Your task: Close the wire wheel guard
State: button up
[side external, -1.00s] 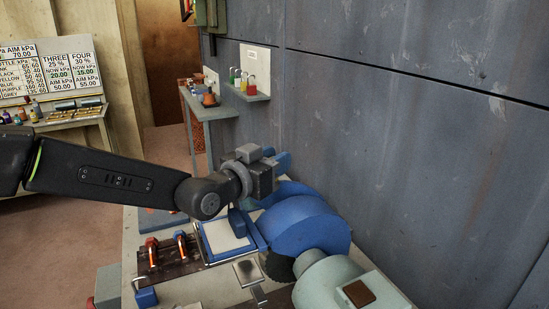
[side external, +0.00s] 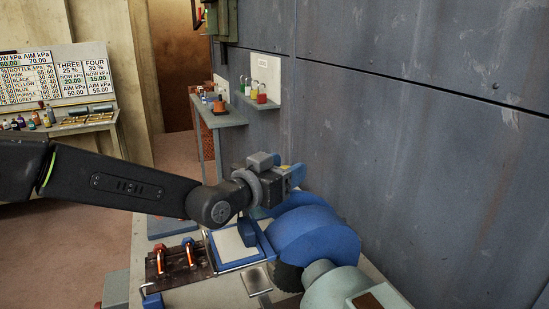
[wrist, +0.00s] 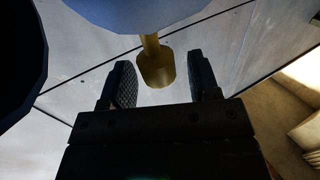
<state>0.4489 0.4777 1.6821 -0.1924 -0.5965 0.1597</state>
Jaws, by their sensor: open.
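The wire wheel guard appears as a rounded blue housing (side external: 315,238) on the bench beside the wall. A dark toothed-looking wheel (side external: 288,277) shows below its front edge. In the wrist view, a brass knob (wrist: 156,68) on a short stem hangs from a pale blue surface (wrist: 140,10). My gripper (wrist: 162,80) is open, with one finger on each side of the knob and a visible gap to each. In the side view my gripper (side external: 294,176) is just above and behind the blue housing, and a bit of yellow shows at its fingers.
A pale green motor body (side external: 335,288) sits in front of the housing. A blue-framed plate (side external: 235,247) and a dark rack with orange-red items (side external: 175,259) lie to its left. The grey wall (side external: 420,130) is close on the right. A shelf holds padlocks (side external: 256,93).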

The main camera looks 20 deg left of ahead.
notch_tip(320, 180, up, 4)
jog(key=shift+r, duration=0.1)
jog(key=a+r, duration=0.6)
jog(key=a, duration=0.5)
jog(key=shift+s+a+r, duration=0.25)
jog(key=shift+a+r, duration=0.1)
jog(key=shift+r, duration=0.05)
jog(key=s+d+f+m+g+h, duration=0.1)
jog(key=s+f+m+g+h, duration=0.25)
jog(key=f, duration=0.25)
jog(key=s+d+f+m+g+h, duration=0.1)
jog(key=s+f+m+g+h, duration=0.1)
jog(key=f+m+g+h, duration=0.3)
jog(key=w+d+n+t, duration=0.1)
jog(key=w+d, duration=0.6)
jog(key=d, duration=0.4)
jog(key=shift+w+d+f, duration=0.15)
jog(key=shift+w+f, duration=0.05)
jog(key=shift+f, duration=0.15)
jog(key=shift+t, duration=0.25)
grip_shut()
